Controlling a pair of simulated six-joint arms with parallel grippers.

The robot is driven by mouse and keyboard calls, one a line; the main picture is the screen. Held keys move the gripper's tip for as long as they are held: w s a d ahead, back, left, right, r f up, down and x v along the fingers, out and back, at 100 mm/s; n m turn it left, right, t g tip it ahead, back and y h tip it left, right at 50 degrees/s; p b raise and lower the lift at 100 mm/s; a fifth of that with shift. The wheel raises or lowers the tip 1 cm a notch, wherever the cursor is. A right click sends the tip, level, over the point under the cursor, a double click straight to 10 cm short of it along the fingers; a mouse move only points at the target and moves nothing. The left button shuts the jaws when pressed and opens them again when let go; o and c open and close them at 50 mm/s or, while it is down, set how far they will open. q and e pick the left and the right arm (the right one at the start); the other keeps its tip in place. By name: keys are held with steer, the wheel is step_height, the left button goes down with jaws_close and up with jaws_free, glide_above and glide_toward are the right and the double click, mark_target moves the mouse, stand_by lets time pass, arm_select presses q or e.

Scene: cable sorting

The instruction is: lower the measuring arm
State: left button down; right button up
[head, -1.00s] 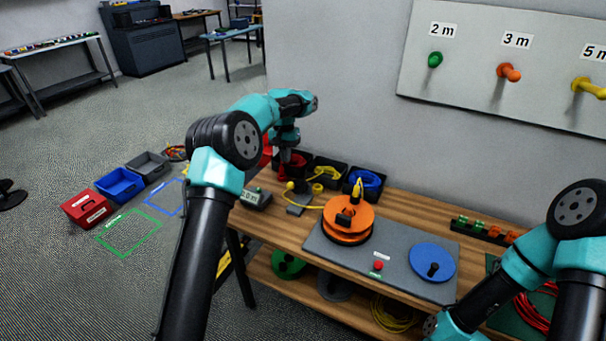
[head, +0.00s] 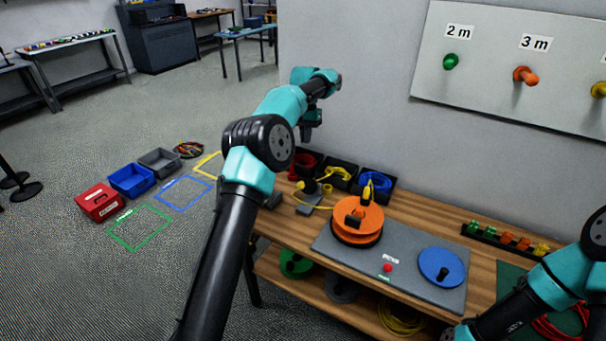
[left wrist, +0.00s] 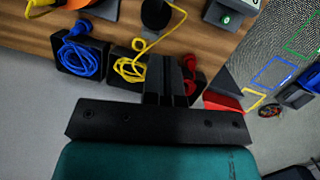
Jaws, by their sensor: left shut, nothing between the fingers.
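The measuring device (head: 311,190), a small dark unit on a grey base, stands at the left of the bench beside the orange reel (head: 358,222). A yellow cable (head: 312,205) runs to it from the reel. In the left wrist view a round black part of it (left wrist: 155,14) shows at the top edge; whether its arm is up or down I cannot tell. My left gripper (head: 306,136) is above the back left of the bench, apart from the device. Its fingers (left wrist: 172,80) are shut and empty. My right gripper is out of view; only my right arm shows.
Black bins with red, yellow (head: 340,174) and blue cable (head: 375,184) stand along the wall. A display box (left wrist: 232,12) is beside the device. A blue disc (head: 441,266) and red button (head: 388,267) are on the grey plate. Floor trays (head: 98,203) stand left.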

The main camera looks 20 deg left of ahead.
arm_select(q)
glide_toward(308, 187)
steer(key=shift+w+a+f, duration=0.25)
steer(key=shift+a+f, duration=0.25)
steer(key=shift+f, duration=0.1)
steer(key=shift+s+d+f, duration=0.1)
steer(key=shift+s+f, duration=0.45)
steer(key=shift+s, duration=0.25)
steer(key=shift+s+f, duration=0.55)
steer(key=shift+s, duration=0.3)
steer(key=shift+d, duration=0.1)
